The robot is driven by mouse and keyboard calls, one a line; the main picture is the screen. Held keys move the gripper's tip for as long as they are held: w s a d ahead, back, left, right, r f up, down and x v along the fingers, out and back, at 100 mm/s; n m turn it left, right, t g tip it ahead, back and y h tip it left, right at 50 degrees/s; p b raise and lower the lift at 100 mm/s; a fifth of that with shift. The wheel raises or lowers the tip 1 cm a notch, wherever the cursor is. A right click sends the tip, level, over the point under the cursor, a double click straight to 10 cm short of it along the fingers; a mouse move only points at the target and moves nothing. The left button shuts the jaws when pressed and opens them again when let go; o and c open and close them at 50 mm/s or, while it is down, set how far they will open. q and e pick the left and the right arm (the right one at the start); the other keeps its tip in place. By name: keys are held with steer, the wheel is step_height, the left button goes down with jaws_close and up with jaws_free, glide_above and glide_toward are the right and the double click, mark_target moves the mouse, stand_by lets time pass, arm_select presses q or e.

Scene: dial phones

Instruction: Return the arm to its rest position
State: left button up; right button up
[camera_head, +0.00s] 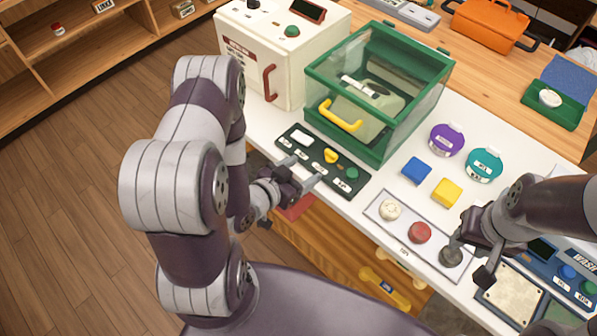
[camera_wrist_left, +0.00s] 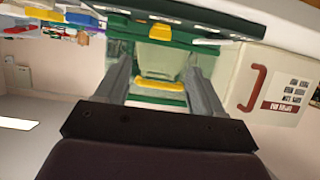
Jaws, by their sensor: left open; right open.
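My left arm comes in from the left, and its gripper (camera_head: 305,182) is at the counter's front edge, just in front of a dark control panel (camera_head: 341,174). The left wrist view shows its two fingers (camera_wrist_left: 160,75) spread apart with nothing between them. My right gripper (camera_head: 468,258) is at the right, over the counter near a grey tray (camera_head: 399,237) with white, red and dark round pieces. Its jaws are open. Whether it touches the dark piece I cannot tell.
Behind the dark panel stands a green-framed clear box (camera_head: 394,138) with a yellow handle; left of it is a white cabinet (camera_head: 243,65) with a red handle. Blue (camera_head: 417,170) and yellow (camera_head: 447,192) blocks lie nearby. Open wooden floor (camera_head: 65,200) is left.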

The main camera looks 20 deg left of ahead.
arm_select(q)
steer(key=shift+s+a+r, duration=0.15)
steer(key=shift+s+r, duration=0.05)
steer(key=shift+s, duration=0.25)
steer(key=s+a+f+n+g+y, duration=0.1)
steer(key=s+a+f+g+y, duration=0.1)
steer(key=s+f+g, duration=0.3)
steer(key=s+a+r+n+g+y, duration=0.1)
steer(key=s+a+n+g+y, duration=0.1)
steer(key=s+a+g, duration=0.3)
steer(key=w+d+r, duration=0.1)
steer(key=d+r, duration=0.2)
steer(key=r, duration=0.4)
steer(key=w+d+r+g, duration=0.1)
steer(key=d+r, duration=0.3)
steer(key=r, duration=0.3)
steer(key=shift+r+n, duration=0.3)
steer(key=shift+r, duration=0.1)
